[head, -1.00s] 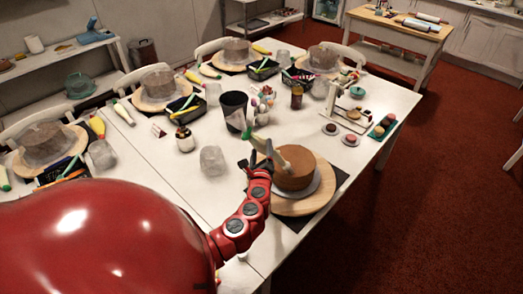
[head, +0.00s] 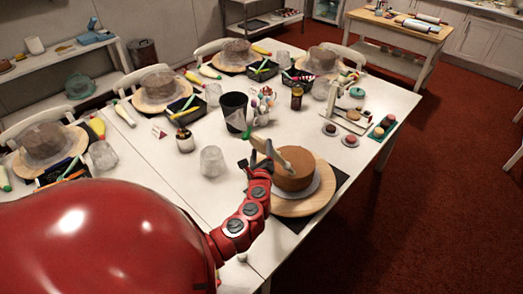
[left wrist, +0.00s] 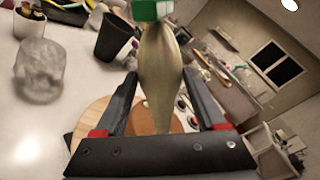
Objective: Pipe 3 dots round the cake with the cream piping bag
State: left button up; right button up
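The brown cake (head: 293,172) sits on a round wooden turntable (head: 299,207) at the table's near right edge. My left gripper (head: 259,163) is just left of the cake, shut on the pale cream piping bag (head: 268,149). The bag is tilted, with its green end (head: 246,133) up to the left and its narrow end over the cake's left part. I cannot tell whether the tip touches the cake. In the left wrist view the bag (left wrist: 159,70) stands between my fingers (left wrist: 160,75), in front of the cake. My right gripper is out of view.
A black cup (head: 234,108), a clear glass (head: 212,161) and a small jar (head: 184,141) stand left of and behind the cake. A white stand (head: 345,118) and small coloured pieces are at the back right. Other cakes on turntables line the far side.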

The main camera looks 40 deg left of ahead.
aim_at(262, 142)
pick_arm(q)
jog(key=o, duration=0.8)
jog(key=shift+c, duration=1)
jog(key=shift+r, duration=0.1)
jog(key=shift+r+p, duration=1.3)
jog(key=shift+r, duration=0.25)
jog(key=shift+f, duration=0.1)
